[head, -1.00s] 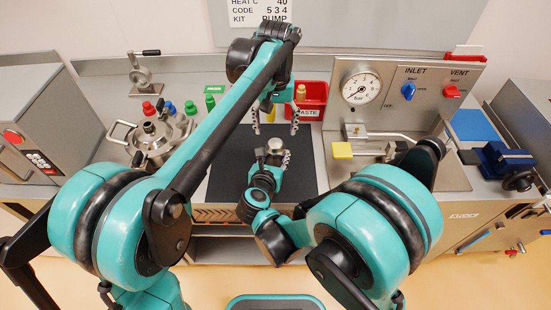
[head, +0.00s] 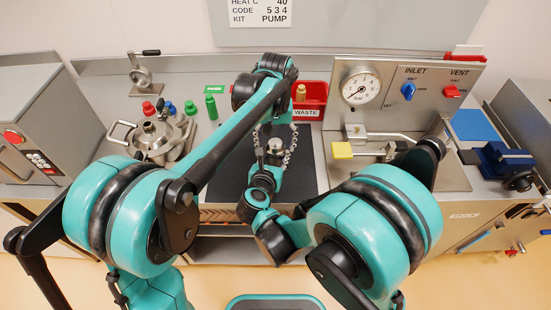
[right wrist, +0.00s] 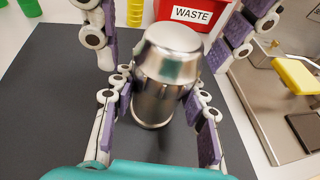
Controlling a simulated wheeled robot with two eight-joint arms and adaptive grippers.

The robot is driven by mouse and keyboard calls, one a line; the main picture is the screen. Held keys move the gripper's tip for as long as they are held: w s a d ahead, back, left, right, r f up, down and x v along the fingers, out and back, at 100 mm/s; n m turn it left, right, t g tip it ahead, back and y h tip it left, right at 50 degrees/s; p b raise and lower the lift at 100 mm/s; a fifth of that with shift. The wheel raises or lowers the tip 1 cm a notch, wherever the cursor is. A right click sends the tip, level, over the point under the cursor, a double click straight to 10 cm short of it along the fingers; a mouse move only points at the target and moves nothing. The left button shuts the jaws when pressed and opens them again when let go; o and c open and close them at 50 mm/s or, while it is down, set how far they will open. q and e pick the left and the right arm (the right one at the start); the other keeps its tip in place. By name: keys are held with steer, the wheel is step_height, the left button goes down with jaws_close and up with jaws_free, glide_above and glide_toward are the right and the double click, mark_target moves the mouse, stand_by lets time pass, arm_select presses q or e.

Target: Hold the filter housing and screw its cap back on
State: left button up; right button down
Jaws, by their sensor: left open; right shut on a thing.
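The steel filter housing (right wrist: 155,108) stands upright over the dark mat in the right wrist view. A rounded steel cap (right wrist: 172,52) sits on its top; I cannot tell how far it is threaded. The steel top also shows small in the head view (head: 275,145). My right gripper (right wrist: 157,118) is shut on the housing, one finger on each side of its body. My left gripper (head: 275,138) is open and points down from above. Its fingers stand on either side of the cap, with gaps in the right wrist view.
A red waste bin (head: 312,103) stands behind the dark mat (head: 305,178). A steel pot (head: 155,138) and several coloured bottles are at the left. The gauge panel (head: 395,95) and a yellow-handled clamp (head: 342,150) are at the right.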

arm_select(q)
steer(key=shift+f, duration=0.25)
steer(key=c, duration=1.3)
steer(key=shift+m, duration=0.9)
steer(key=o, duration=1.4)
